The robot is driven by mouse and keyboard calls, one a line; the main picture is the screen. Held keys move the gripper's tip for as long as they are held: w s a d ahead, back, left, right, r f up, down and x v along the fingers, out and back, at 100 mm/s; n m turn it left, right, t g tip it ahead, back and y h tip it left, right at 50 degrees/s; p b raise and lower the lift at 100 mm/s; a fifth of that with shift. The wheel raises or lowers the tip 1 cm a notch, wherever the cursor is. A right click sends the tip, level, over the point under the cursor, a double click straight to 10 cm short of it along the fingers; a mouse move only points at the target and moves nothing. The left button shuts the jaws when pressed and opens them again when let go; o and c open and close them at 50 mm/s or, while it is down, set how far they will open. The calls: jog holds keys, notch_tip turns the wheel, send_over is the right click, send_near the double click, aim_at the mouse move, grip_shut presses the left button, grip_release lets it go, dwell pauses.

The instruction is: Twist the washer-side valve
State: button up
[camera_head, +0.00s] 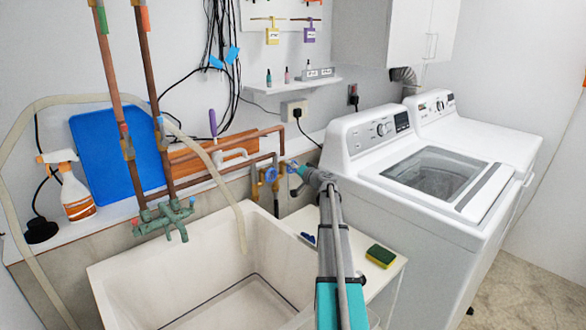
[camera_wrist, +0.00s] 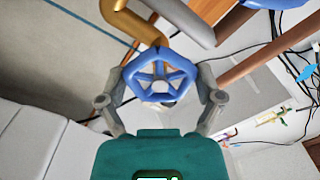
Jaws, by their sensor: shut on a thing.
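The blue five-spoked valve wheel (camera_wrist: 160,76) sits between the two fingers of my gripper (camera_wrist: 161,95) in the wrist view. The fingers are closed on opposite sides of its rim. Part of a blue handle also shows at the top edge of the wrist view (camera_wrist: 276,3). The white washer (camera_head: 385,160) stands to the right.
A deep white sink (camera_head: 120,285) lies in front and left of the valves. A yellow-green sponge (camera_head: 380,256) lies on the ledge right of my arm. Copper pipes (camera_head: 225,165) run along the wall, and a pale hose (camera_head: 222,180) hangs into the sink.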

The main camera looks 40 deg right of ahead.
jog(key=n, duration=1.3)
jog(key=shift+n, duration=0.4)
jog(key=n, duration=1.3)
jog(key=o, duration=0.9)
